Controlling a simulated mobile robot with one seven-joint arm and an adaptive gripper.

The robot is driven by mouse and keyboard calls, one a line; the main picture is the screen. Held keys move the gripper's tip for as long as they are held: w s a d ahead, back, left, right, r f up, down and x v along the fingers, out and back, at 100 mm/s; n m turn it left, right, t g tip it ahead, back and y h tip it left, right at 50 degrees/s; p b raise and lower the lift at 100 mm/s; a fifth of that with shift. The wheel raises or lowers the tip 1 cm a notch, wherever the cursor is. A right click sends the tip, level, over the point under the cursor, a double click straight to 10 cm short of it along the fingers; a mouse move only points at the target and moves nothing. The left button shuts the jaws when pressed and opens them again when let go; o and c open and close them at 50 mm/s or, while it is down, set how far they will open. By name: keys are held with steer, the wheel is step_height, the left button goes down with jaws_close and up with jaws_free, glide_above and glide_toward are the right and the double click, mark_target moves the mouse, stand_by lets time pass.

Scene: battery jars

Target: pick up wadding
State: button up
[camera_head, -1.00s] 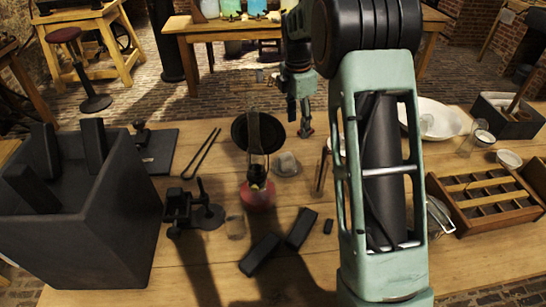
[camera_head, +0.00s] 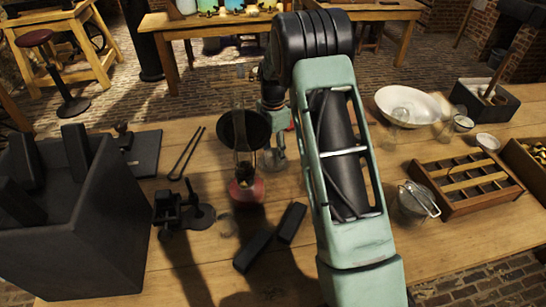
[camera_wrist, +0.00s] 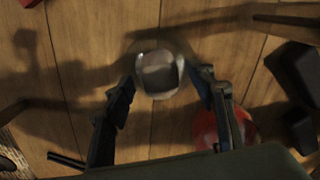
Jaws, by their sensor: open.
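The wadding seems to be the pale grey lump (camera_wrist: 160,72) in the wrist view, with a rounded, glassy-looking outline around it. It sits on the wooden table between my fingertips. My gripper (camera_wrist: 167,80) is open, pointing down, with one finger on each side of the lump; I cannot tell whether either finger touches it. In the head view my gripper (camera_head: 276,152) is low over the table, right of the lamp, and largely hides the lump.
A lamp with a red base (camera_head: 246,190) and a dark round disc stand close on the left. Black blocks (camera_head: 291,222) lie nearer. A large dark box (camera_head: 100,230) fills the left. A white basin (camera_head: 412,103), lidded pot (camera_head: 415,201) and wooden rack (camera_head: 482,200) are right.

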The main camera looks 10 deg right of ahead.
mark_target(273, 151)
steer(key=shift+f, duration=0.6)
steer(key=c, duration=0.9)
steer(key=shift+c, duration=0.2)
step_height(273, 151, up, 10)
